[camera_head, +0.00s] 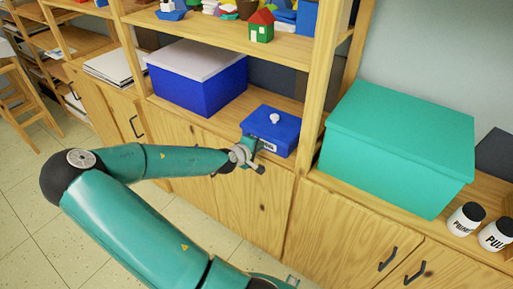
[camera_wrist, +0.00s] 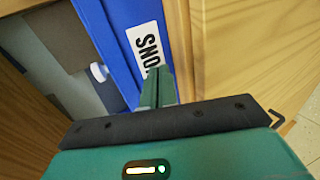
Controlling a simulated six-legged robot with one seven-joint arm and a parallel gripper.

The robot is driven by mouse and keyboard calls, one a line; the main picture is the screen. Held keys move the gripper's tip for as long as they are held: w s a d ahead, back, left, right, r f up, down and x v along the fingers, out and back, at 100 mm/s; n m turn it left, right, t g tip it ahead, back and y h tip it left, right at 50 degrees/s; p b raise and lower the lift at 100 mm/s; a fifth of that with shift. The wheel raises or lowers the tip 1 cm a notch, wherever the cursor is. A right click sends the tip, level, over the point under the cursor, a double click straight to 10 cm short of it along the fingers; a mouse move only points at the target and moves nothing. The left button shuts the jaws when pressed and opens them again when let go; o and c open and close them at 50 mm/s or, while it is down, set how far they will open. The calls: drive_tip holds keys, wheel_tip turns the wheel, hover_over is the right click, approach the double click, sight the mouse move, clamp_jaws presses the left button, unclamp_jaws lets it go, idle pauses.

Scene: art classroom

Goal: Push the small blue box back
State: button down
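The small blue box (camera_head: 285,133) with a white knob on its lid sits on the shelf, right of a larger blue box. In the wrist view its blue front (camera_wrist: 122,68) shows a white label ending in "ONS", turned sideways. My gripper (camera_head: 256,148) is at the small box's front face, at the left part of it. In the wrist view the two green fingers of my gripper (camera_wrist: 158,72) are together with nothing between them.
The large blue box (camera_head: 195,95) with a pale lid stands to the left. A wooden upright (camera_head: 318,95) and a big teal box (camera_head: 395,150) stand to the right. An upper shelf (camera_head: 225,35) with toys is above. Dark panels show behind the small box.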

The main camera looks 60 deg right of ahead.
sight(281, 116)
drive_tip(key=shift+d, duration=0.1)
drive_tip(key=shift+s+d, duration=0.55)
drive_tip(key=shift+d, duration=2.7)
drive_tip(key=shift+s+d, duration=0.5)
drive_tip(key=shift+d, duration=2.7)
drive_tip(key=shift+s+d, duration=0.55)
drive_tip(key=shift+d, duration=2.7)
drive_tip(key=shift+w+a, duration=0.15)
drive_tip(key=shift+a, duration=0.6)
drive_tip(key=shift+w+a, duration=0.15)
drive_tip(key=shift+a, duration=0.6)
drive_tip(key=shift+w+a+r, duration=0.1)
drive_tip(key=shift+a+r, duration=0.25)
drive_tip(key=shift+r, duration=0.4)
drive_tip(key=shift+s+a+r, duration=0.1)
drive_tip(key=shift+a+r, duration=0.2)
drive_tip(key=shift+r, duration=0.45)
drive_tip(key=shift+w+a+r, duration=0.1)
drive_tip(key=shift+a+r, duration=0.25)
drive_tip(key=shift+r, duration=0.4)
drive_tip(key=w+a, duration=0.3)
drive_tip(key=a, duration=1.7)
